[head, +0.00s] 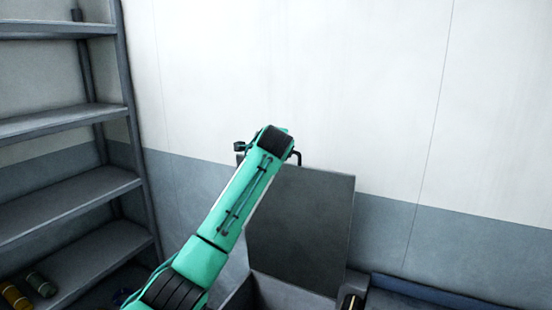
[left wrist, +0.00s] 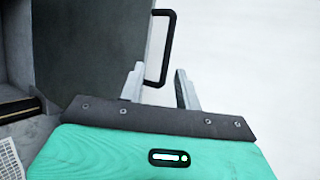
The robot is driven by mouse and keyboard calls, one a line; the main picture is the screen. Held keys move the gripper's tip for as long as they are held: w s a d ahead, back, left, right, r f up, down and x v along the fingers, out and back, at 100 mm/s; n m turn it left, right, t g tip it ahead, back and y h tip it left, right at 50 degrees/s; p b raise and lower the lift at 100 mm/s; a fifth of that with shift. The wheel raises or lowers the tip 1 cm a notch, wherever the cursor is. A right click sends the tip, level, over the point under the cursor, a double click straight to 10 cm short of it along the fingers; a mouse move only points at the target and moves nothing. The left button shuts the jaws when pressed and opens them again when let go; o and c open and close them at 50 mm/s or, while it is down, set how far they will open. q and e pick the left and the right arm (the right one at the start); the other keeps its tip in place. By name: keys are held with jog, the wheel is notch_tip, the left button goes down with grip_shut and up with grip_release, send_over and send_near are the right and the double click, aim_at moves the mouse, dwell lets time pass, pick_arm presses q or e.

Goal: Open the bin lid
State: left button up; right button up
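The grey bin lid (head: 305,220) stands raised, close to upright, above the open bin (head: 285,295) in the head view. A black bar handle (head: 297,156) shows at its top edge, partly behind my left arm. In the left wrist view the lid (left wrist: 90,45) fills the upper left, with the handle (left wrist: 169,45) at its edge. My left gripper (left wrist: 159,70) has its fingers spread apart, with the handle's lower end seen between and just beyond the tips. Whether they touch it I cannot tell. In the head view my arm hides the fingers. My right gripper is not in view.
A grey metal shelf (head: 65,200) stands at the left, with a yellow roll (head: 15,296) and a green roll (head: 40,284) low down. A white and grey wall (head: 400,120) rises behind the bin. A blue-edged surface (head: 440,292) lies at lower right.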

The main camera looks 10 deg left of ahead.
pick_arm(q)
jog(key=shift+b+v, duration=0.6)
jog(key=shift+v, duration=1.25)
